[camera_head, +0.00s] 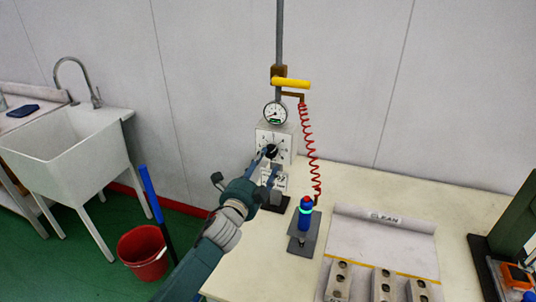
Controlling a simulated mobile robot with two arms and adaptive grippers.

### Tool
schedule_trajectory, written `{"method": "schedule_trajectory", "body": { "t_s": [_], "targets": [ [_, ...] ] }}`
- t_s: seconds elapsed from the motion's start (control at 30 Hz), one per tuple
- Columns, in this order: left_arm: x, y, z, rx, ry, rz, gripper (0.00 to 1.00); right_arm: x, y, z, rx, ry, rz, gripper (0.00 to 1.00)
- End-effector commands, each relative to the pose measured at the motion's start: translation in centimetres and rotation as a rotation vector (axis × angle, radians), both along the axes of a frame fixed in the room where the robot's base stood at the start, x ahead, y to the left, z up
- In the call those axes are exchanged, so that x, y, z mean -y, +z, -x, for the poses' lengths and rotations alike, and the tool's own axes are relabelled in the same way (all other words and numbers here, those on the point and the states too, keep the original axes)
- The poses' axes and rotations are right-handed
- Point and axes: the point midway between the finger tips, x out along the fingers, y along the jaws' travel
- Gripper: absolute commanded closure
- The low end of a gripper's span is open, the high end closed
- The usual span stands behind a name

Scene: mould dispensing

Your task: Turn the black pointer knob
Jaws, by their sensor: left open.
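The black pointer knob (270,151) is on the front of a pale control box (285,136) standing at the back of the table. A round gauge (275,114) sits on top of the box. My left gripper (267,162) is in front of the box, its fingers open and reaching up to the knob. One finger is at the knob's left and the other lower right. I cannot tell whether they touch it. The gripper hides part of the box's lower front. My right gripper is not in view.
A yellow valve handle (291,84) is above the gauge, and a coiled red hose (308,150) hangs to the right. A blue and red dispenser (305,213) stands on a grey plate. Metal moulds (383,284) lie by the "CLEAN" mat (375,240). A red bucket (143,254) and sink (70,160) are left.

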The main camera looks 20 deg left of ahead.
Motion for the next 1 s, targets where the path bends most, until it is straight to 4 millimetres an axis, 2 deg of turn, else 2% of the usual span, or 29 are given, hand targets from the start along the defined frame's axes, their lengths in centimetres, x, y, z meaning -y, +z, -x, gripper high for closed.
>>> {"method": "schedule_trajectory", "body": {
  "t_s": [0.1, 0.3, 0.7, 0.93, 1.0],
  "targets": [
    [0.1, 0.2, -2.3, -0.001, 0.002, 0.002, 0.48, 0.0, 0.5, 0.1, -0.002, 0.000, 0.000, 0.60],
    [0.2, 0.0, -4.7, -0.001, 0.001, 0.003, 0.48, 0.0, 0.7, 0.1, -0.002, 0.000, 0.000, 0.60],
    [0.2, -0.1, -5.3, -0.001, 0.000, 0.003, 0.48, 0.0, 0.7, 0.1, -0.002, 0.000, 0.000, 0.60],
    [0.2, -0.1, -5.3, -0.002, 0.001, 0.003, 0.93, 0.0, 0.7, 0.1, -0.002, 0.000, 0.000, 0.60],
    [0.2, -0.1, -5.3, -0.002, 0.001, 0.003, 0.93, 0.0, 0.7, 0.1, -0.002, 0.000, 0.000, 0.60]
  ]
}}
